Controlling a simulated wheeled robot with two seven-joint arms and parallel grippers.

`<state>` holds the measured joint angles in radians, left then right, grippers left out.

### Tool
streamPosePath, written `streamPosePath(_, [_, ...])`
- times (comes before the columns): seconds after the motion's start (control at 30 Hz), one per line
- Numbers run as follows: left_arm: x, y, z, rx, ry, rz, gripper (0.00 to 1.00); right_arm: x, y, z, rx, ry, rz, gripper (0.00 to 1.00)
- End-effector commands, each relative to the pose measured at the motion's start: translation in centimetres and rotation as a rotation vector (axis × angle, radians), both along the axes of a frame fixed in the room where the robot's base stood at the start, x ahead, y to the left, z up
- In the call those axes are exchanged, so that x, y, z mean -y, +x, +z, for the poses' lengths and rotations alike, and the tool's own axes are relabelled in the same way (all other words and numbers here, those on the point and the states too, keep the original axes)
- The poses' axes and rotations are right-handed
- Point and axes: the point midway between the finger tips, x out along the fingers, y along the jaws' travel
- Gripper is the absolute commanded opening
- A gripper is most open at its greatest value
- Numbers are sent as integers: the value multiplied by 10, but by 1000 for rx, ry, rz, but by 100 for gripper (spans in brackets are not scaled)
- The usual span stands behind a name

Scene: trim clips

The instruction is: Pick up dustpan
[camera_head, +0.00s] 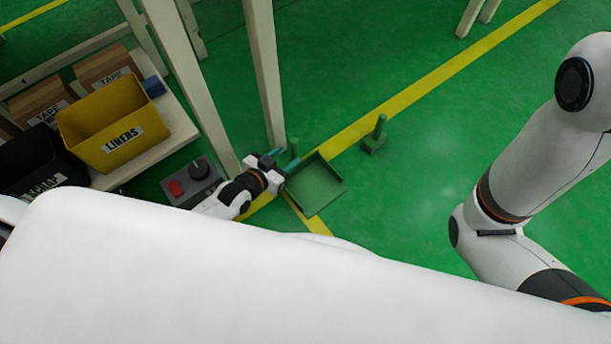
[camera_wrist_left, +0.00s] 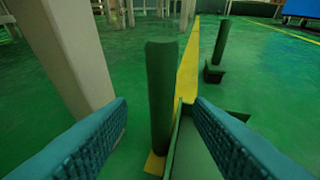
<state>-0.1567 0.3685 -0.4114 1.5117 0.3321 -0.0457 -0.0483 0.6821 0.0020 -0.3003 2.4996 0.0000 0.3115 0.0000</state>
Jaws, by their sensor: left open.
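The green dustpan (camera_head: 320,190) lies on the green floor beside a pale post, its upright handle (camera_head: 294,147) at its left corner. In the left wrist view the dark green handle (camera_wrist_left: 161,97) stands upright between the fingers, with the pan (camera_wrist_left: 192,155) partly hidden behind the right finger. My left gripper (camera_head: 285,160) is open, its teal fingers on either side of the handle. I see a gap on both sides in the left wrist view (camera_wrist_left: 161,115). My right arm shows at the right, but its gripper is out of frame.
A green hand brush (camera_head: 375,139) stands upright on the floor right of the dustpan. A pale post (camera_head: 264,75) rises close by the left gripper. A shelf with a yellow bin (camera_head: 112,125) is at left.

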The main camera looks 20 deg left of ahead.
Motion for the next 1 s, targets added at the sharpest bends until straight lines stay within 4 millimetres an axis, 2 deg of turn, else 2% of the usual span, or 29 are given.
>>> streamPosePath(0.03, [3,6,-6,2,-2,0,47,0,-1,-7,4,-1,-1,36])
streamPosePath(0.23, [7,15,-9,1,0,0,47,0,-3,-13,10,-1,-1,36])
streamPosePath(0.4, [15,32,-20,3,-1,0,47,0,-3,-38,9,-1,-2,36])
streamPosePath(0.57, [21,49,-25,2,0,0,47,0,-3,-55,9,-1,-1,36])
streamPosePath(0.93, [24,55,-24,-1,1,0,47,0,-3,-56,9,-1,-1,36])
streamPosePath(1.0, [24,55,-24,-1,1,0,35,0,-3,-56,9,-1,-1,36])
